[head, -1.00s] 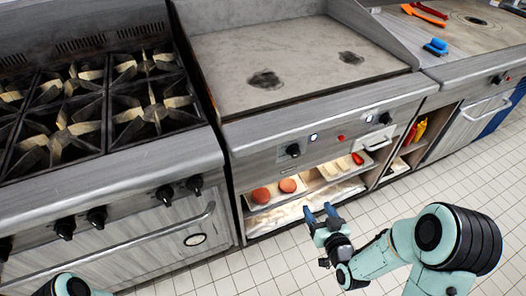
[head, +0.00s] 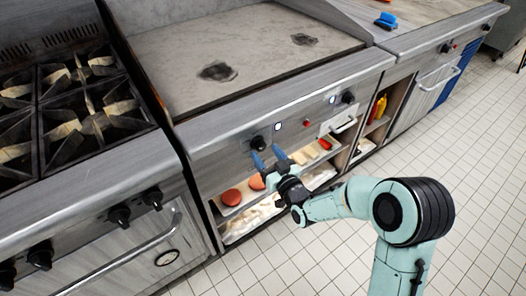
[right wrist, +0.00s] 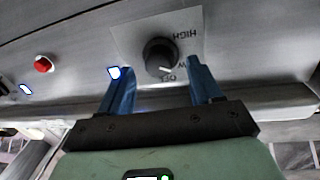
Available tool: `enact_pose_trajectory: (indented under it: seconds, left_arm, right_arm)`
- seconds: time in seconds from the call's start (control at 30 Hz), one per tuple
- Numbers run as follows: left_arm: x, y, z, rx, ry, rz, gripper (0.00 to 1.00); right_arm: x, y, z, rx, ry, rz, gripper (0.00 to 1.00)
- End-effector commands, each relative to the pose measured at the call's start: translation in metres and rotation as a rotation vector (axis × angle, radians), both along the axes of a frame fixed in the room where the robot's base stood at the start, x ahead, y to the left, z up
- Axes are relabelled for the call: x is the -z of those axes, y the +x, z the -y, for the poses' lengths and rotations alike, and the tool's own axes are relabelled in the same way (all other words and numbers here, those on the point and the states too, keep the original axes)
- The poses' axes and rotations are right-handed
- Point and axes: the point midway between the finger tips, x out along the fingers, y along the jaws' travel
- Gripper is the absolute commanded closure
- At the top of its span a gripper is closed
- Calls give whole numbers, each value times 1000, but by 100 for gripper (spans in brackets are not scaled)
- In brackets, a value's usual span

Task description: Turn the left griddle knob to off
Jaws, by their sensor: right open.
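The left griddle knob (head: 257,142) is a black round knob on the griddle's front panel. My left gripper is out of view.
A lit indicator (head: 277,127) and a red button (head: 307,123) sit right of the knob, with another black knob (head: 347,97) farther right. The griddle's front edge (head: 280,97) juts above. An open shelf (head: 240,212) with patties lies below. The tiled floor is clear.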

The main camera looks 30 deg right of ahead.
Motion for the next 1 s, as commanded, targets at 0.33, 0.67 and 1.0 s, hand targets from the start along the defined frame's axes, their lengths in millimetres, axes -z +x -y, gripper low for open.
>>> enact_pose_trajectory:
  seconds: [0.33,0.67,1.0]
  left_arm:
    - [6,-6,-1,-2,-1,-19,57]
    - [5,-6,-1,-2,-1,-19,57]
    - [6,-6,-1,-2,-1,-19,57]
  right_arm:
    - [1,24,1,0,0,-1,36]
    - [0,24,1,1,0,-1,78]
    - [0,24,2,3,3,0,90]
